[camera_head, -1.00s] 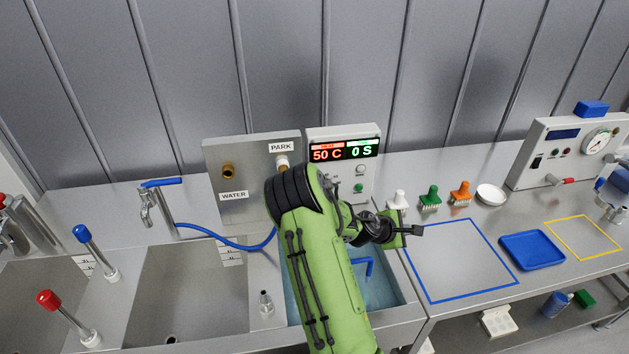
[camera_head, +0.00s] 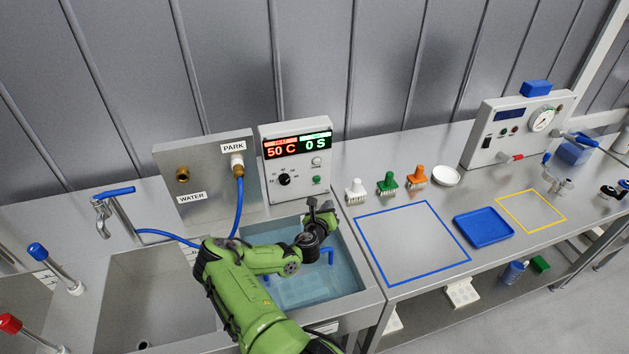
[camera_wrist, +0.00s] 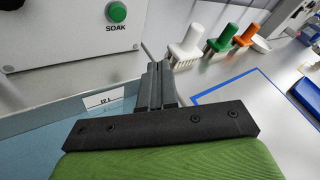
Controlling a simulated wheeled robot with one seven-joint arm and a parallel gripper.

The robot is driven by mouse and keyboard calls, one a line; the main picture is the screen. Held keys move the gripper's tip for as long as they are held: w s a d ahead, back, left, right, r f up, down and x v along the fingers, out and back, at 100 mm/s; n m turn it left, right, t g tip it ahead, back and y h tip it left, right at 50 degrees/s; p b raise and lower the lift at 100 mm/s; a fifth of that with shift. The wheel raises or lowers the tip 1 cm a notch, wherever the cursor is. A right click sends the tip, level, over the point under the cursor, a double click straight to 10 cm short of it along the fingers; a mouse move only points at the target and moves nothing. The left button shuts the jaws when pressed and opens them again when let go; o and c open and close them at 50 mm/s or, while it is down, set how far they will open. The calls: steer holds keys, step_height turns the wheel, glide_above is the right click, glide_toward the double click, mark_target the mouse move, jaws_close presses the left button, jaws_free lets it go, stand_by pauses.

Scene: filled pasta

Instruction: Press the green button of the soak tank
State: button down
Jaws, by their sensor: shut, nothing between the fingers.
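The green button (camera_head: 316,180) is at the lower right of the soak tank's control panel (camera_head: 296,160), whose display reads 50 C and 0 S. In the wrist view the green button (camera_wrist: 117,12) is at the upper left, above the word SOAK. The soak tank (camera_head: 347,262) is a basin of blue water below the panel. My gripper (camera_head: 318,205) is above the tank's back right part, below and in front of the panel. In the wrist view my gripper (camera_wrist: 158,68) has its fingers together and empty, pointing to the right of the button, apart from it.
White (camera_head: 355,190), green (camera_head: 388,183) and orange (camera_head: 416,176) brushes stand right of the panel, near a white dish (camera_head: 446,176). A blue hose (camera_head: 238,210) hangs from the PARK fitting left of the panel. A blue tray (camera_head: 483,228) lies further right.

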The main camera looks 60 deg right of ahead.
steer(key=shift+w+d+b, duration=1.3)
steer(key=shift+w+d, duration=1.7)
steer(key=shift+d, duration=0.05)
steer(key=shift+w+d, duration=0.1)
steer(key=shift+w+d, duration=0.2)
steer(key=shift+w+d+b, duration=0.3)
steer(key=shift+b, duration=0.2)
steer(key=shift+s+a, duration=0.1)
steer(key=shift+s+a+p, duration=0.5)
steer(key=shift+p, duration=0.1)
steer(key=shift+s+a, duration=0.1)
steer(key=shift+s+a+p, duration=1.2)
steer(key=shift+s+a, duration=0.45)
steer(key=shift+a, duration=0.05)
